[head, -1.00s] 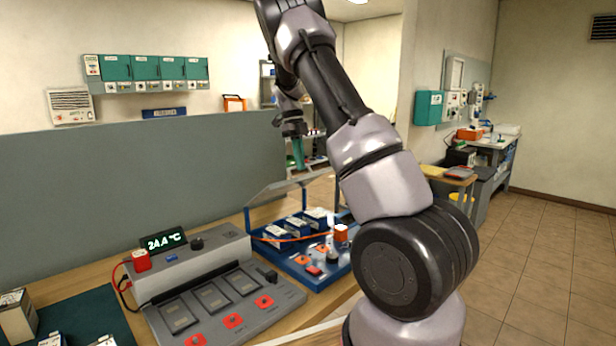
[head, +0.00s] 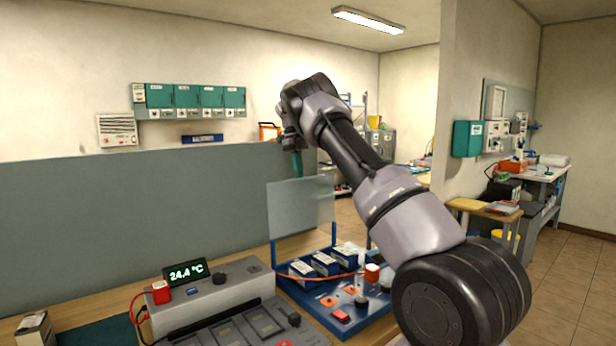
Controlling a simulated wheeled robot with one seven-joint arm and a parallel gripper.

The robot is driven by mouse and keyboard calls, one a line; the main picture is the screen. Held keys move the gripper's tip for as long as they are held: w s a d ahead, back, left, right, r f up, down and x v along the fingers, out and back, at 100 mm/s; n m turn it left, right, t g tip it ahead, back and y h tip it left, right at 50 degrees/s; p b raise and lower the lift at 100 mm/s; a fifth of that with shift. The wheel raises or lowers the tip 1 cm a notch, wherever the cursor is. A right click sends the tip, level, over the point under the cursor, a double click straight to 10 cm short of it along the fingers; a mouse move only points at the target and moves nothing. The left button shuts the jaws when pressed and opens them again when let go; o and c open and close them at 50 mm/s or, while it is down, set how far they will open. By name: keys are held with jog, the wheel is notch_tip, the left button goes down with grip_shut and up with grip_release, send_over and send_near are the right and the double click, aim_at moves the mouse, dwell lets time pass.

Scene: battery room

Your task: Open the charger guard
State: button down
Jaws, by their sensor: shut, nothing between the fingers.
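The charger guard (head: 301,207) is a clear, greyish panel hinged on the blue charger (head: 330,322). It stands raised, close to upright, at the charger's back left, and the bay below is uncovered. Several dark blue battery packs (head: 325,264) with white tops sit in the charger. My gripper (head: 297,165) shows small, with green fingers pointing down. It is shut and empty, at the guard's top edge in the picture. I cannot tell whether it touches the panel.
A grey charging station (head: 213,303) with a 24.4 °C display (head: 185,274) stands at the front left. An orange cable crosses the blue charger. A grey partition (head: 130,205) runs behind the bench. Open floor (head: 585,260) lies at the right.

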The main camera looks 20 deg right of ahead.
jog(key=shift+w+a+f, duration=0.1)
jog(key=shift+w+a, duration=0.1)
jog(key=shift+w, duration=0.3)
jog(key=shift+w+a+f, duration=0.1)
jog(key=shift+w+a, duration=0.05)
jog(key=shift+w, duration=0.3)
